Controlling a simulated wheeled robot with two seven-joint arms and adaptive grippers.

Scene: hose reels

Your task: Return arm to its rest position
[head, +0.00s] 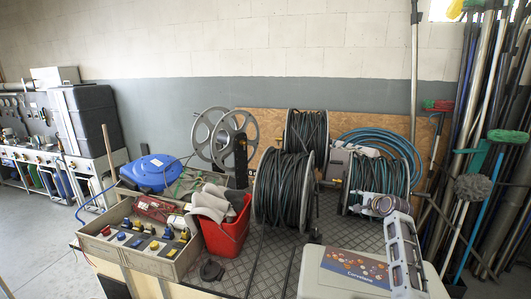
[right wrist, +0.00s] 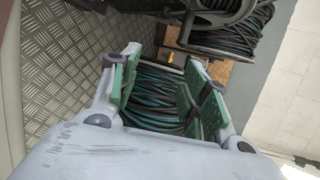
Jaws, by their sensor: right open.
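My right gripper (head: 352,160) shows pale grey in the head view, in front of the reel of teal hose (head: 398,178) at the right of the group. Parts of it blend with the reel there. In the right wrist view its two fingers with green pads (right wrist: 158,95) stand apart. Teal hose (right wrist: 160,88) shows between and beyond the fingers; I cannot tell whether they touch it. My left gripper is not in view.
Black hose reels (head: 285,190) stand left of the teal one on a tread-plate top (head: 262,258). A red bin (head: 228,232), a control box (head: 140,240) and a pale case (head: 330,284) are nearer. Poles (head: 480,130) lean at the right.

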